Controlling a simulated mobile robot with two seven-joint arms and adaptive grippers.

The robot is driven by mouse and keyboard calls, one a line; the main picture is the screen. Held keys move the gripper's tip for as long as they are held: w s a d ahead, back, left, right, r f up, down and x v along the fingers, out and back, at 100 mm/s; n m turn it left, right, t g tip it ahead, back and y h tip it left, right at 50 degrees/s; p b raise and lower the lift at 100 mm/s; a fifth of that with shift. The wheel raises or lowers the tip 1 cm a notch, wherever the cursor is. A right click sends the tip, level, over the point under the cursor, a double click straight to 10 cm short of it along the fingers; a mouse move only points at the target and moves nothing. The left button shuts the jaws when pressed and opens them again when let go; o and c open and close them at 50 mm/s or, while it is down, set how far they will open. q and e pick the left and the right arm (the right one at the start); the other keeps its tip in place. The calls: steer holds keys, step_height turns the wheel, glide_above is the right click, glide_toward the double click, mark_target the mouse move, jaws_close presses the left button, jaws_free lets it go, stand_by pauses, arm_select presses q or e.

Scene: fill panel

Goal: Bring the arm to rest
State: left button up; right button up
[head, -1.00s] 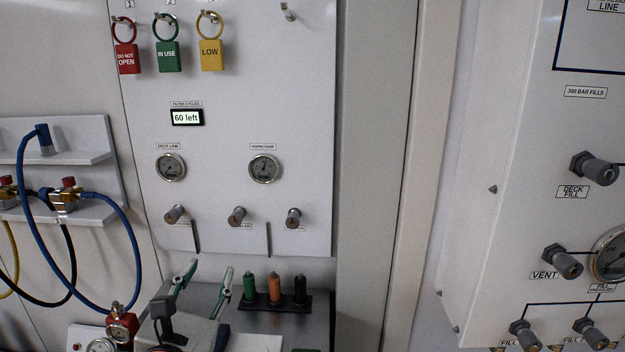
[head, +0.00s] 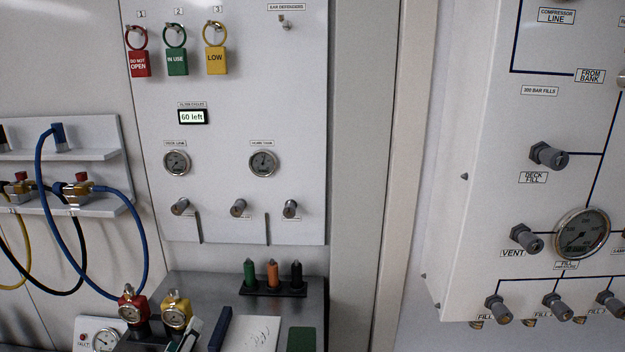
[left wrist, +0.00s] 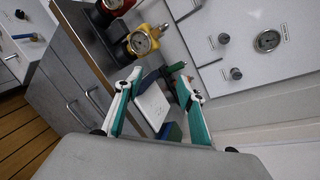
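My left gripper (head: 186,336) shows only as a white and green finger at the bottom edge of the head view, in front of the grey bench top (head: 190,283). In the left wrist view, the left gripper (left wrist: 160,71) has its two teal and white fingers spread apart with nothing held between them. My right gripper is not in view.
The bench holds green, orange and black markers in a rack (head: 273,290), a red gauge (head: 131,307) and a yellow gauge (head: 176,311). A wall panel (head: 235,140) carries three tags.

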arm_select(q)
steer(key=s+a+f+n+g+y, duration=0.1)
steer(key=s+a+f+n+g, duration=0.3)
steer(key=s+a+f+n, duration=0.35)
steer(key=s+a+f+n+g+y, duration=0.1)
steer(key=s+a+f+n+g, duration=0.3)
steer(key=s+f+n, duration=0.55)
steer(key=d+f+n+t+h, duration=0.2)
steer(key=d+f, duration=0.4)
steer(key=f, duration=0.3)
steer(key=d+f+n+t+h, duration=0.2)
steer(key=d+f+h, duration=0.2)
steer(key=d+f, duration=0.3)
steer(key=shift+w+f, duration=0.4)
steer(key=shift+f, duration=0.45)
